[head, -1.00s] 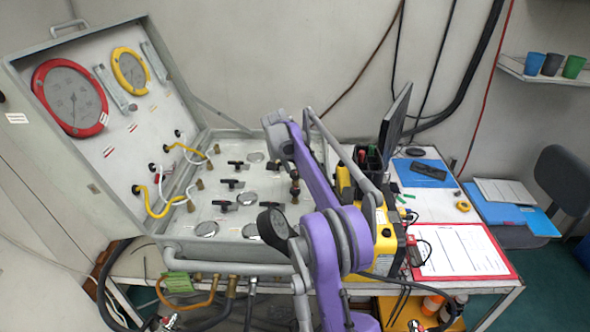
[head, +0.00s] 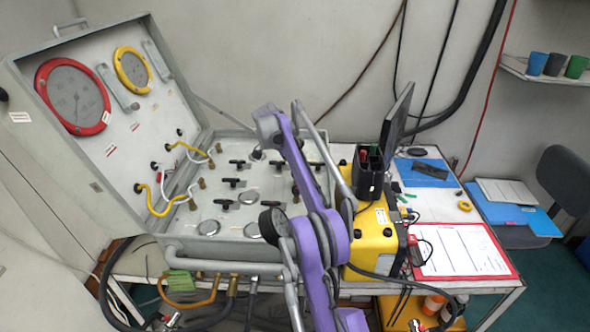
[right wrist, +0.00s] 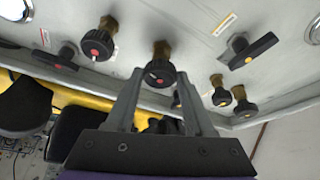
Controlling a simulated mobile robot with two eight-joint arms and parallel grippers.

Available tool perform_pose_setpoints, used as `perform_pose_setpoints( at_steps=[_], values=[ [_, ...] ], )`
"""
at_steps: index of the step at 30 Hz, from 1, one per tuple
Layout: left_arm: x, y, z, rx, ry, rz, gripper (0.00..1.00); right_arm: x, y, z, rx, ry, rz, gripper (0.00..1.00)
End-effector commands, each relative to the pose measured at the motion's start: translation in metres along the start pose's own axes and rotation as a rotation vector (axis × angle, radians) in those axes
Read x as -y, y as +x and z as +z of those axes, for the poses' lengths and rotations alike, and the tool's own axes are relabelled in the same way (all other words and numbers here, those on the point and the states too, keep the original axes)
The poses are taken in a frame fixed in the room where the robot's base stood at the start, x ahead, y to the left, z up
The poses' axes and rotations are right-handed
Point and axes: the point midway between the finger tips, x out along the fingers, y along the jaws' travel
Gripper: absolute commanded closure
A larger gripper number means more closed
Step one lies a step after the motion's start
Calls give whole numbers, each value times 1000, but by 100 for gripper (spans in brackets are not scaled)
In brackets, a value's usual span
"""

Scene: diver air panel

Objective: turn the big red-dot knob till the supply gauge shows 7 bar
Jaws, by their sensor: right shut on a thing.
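In the right wrist view my right gripper (right wrist: 160,84) has its fingers on either side of a round black knob (right wrist: 160,72) on a brass stem and is shut on it.
A smaller yellow-rimmed gauge (head: 132,70) is beside the red one. Several black T-handles and knobs crowd the panel, including a T-handle (right wrist: 248,50) near the right finger. A yellow case (head: 375,240), a monitor (head: 397,125) and a clipboard (head: 460,250) stand to the right.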

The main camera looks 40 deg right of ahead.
Motion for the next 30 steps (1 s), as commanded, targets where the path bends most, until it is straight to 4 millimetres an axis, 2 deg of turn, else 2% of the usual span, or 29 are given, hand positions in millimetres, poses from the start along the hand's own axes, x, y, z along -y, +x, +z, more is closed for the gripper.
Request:
perform_pose_setpoints(
  at_steps=[11,12,17,30],
  values=[
    [0,0,0,0,0,0,50,0,0,1,1,4,2,100],
    [0,0,0,0,0,0,50,0,0,1,1,4,2,45],
    [0,0,0,0,0,0,50,0,0,0,1,4,2,17],
    [0,0,0,0,0,0,50,-4,-6,-4,1,4,1,17]
  ],
)
